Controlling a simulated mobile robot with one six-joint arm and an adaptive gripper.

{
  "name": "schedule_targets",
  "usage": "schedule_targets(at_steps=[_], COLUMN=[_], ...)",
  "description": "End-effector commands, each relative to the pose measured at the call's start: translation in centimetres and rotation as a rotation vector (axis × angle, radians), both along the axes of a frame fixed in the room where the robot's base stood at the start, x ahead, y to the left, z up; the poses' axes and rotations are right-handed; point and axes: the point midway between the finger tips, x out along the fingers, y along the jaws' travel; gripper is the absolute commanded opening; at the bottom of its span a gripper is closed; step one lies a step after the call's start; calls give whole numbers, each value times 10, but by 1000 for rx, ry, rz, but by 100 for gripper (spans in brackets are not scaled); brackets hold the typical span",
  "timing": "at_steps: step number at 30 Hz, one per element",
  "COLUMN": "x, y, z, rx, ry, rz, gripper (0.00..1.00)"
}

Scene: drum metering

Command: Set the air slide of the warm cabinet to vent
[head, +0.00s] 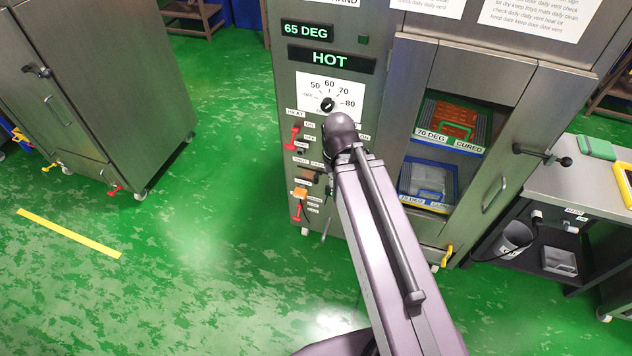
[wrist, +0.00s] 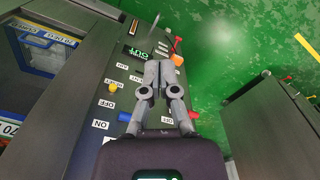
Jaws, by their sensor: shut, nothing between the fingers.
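The warm cabinet (head: 392,75) stands upright, its display reading 65 DEG above a HOT sign. Its control panel has a dial, red levers (head: 294,137) and an orange knob (head: 300,192). The small labels are not readable enough to tell which control is the air slide or its setting. My gripper (wrist: 156,70) is shut and empty in the wrist view, over the lower panel. Its tips are close to a green-lit display (wrist: 140,53) and left of the orange knob (wrist: 177,60); contact cannot be told. In the head view my arm hides part of the panel.
Right of the panel is a windowed door with trays behind it and a protruding handle (head: 543,157). A bench (head: 570,190) stands at the right. Another metal cabinet (head: 95,85) stands at the left. Green floor between the cabinets is clear.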

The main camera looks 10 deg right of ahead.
Motion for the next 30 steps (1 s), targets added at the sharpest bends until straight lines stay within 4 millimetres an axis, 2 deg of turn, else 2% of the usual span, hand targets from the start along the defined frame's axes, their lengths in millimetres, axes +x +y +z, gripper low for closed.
schedule_targets(at_steps=[6,12,13,20,30], x=[0,1,2,12,38], y=[0,0,0,-3,-9], z=[0,-5,-7,-34,-88], rx=[0,-8,-12,-83,-266], ry=[0,0,0,1,21], rz=[0,12,17,107,338], gripper=[0,59,65,65,65])
